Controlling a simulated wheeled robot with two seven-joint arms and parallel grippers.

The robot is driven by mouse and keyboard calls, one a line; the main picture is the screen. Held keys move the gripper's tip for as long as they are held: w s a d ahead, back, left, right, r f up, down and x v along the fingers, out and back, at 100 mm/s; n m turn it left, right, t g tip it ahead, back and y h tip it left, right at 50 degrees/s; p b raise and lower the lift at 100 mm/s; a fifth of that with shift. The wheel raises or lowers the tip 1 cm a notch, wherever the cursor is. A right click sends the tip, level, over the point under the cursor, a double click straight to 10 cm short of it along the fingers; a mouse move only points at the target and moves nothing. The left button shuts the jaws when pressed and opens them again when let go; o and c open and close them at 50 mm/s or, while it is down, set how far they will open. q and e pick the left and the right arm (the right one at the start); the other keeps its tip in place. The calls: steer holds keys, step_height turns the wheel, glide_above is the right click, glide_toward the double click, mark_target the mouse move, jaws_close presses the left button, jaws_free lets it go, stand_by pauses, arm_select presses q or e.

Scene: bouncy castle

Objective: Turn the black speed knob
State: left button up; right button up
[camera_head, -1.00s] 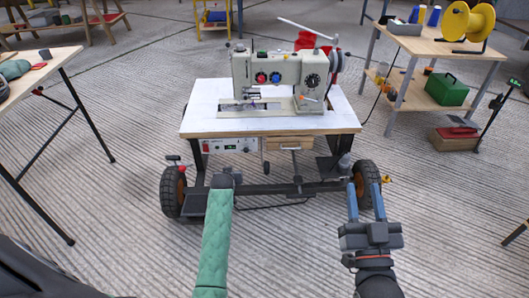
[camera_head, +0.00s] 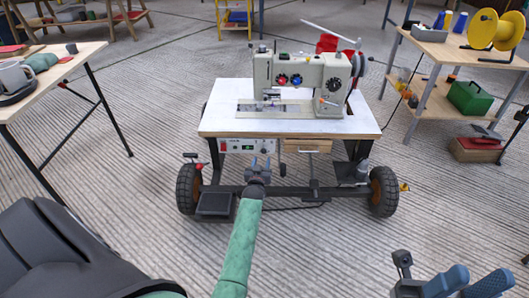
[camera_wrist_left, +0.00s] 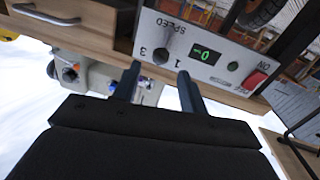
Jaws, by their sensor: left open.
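The black speed knob (camera_wrist_left: 160,56) is on the white control panel (camera_wrist_left: 222,68), between the marks 3 and 1. In the head view the panel (camera_head: 236,147) is under the front edge of the sewing machine table (camera_head: 222,121). My left gripper (camera_head: 259,163) is just in front of the panel's right end. In the left wrist view its two fingers (camera_wrist_left: 158,72) are apart, with the knob showing in the gap just beyond their tips. I cannot tell whether they touch it. My right gripper (camera_head: 472,283) is low at the bottom right, its blue fingers apart, away from the table.
The panel has a green display (camera_wrist_left: 205,53) reading 0 and a red switch (camera_wrist_left: 254,80). A wooden drawer (camera_head: 306,146) is right of the panel. The sewing machine (camera_head: 300,80) stands on the table. A side table (camera_head: 45,75) is at left, a shelf table (camera_head: 440,100) at right.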

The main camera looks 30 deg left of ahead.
mark_target(264, 151)
arm_select(q)
steer(key=shift+b+x, duration=0.9)
steer(key=shift+x, duration=2.75)
jaws_close()
